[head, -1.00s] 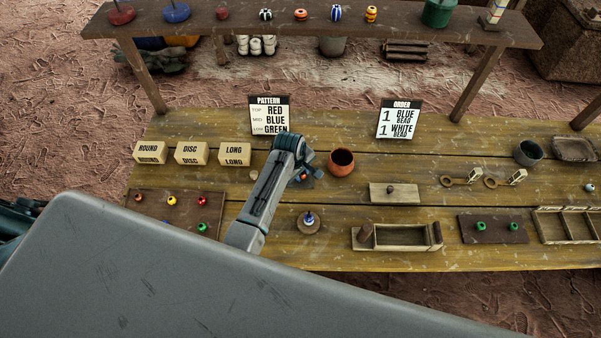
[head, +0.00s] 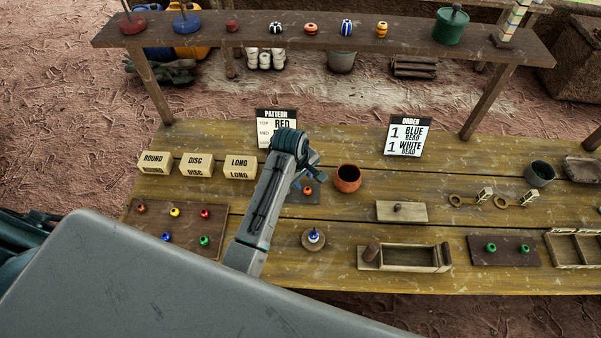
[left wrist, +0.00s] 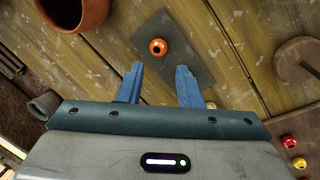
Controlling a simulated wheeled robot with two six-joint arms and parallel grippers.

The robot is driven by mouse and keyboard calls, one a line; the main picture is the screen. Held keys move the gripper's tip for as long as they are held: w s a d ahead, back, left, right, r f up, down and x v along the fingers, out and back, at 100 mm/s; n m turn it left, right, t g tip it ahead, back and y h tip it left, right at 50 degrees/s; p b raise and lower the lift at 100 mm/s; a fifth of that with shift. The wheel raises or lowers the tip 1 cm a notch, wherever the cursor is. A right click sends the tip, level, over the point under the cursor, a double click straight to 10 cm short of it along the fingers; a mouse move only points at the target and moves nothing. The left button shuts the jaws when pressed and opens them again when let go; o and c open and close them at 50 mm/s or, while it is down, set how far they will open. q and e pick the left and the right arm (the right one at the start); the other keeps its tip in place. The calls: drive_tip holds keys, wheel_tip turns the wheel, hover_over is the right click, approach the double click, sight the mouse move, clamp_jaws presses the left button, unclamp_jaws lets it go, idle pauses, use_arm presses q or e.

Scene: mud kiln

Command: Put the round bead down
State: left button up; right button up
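An orange round bead (head: 307,189) rests on a small dark plate (head: 314,198) on the table, partly behind my left arm. In the left wrist view the same bead (left wrist: 158,47) sits on the dark plate (left wrist: 190,55), its hole facing up. My left gripper (left wrist: 159,72) is open, its two blue fingers apart with nothing between them. The bead lies just beyond the fingertips, clear of them. In the head view the left gripper (head: 309,172) is mostly hidden by its own wrist. My right gripper is not in view.
A reddish clay bowl (head: 347,179) stands right of the plate. A round stand with a blue-and-white bead (head: 313,236) is nearer the front. A board (head: 170,225) with several beads lies left. ROUND, DISC and LONG blocks (head: 197,165) stand behind it.

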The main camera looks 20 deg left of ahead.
use_arm(q)
drive_tip(key=v, duration=0.4)
drive_tip(key=shift+w+r, duration=0.1)
drive_tip(key=shift+r, duration=0.1)
idle(1.0)
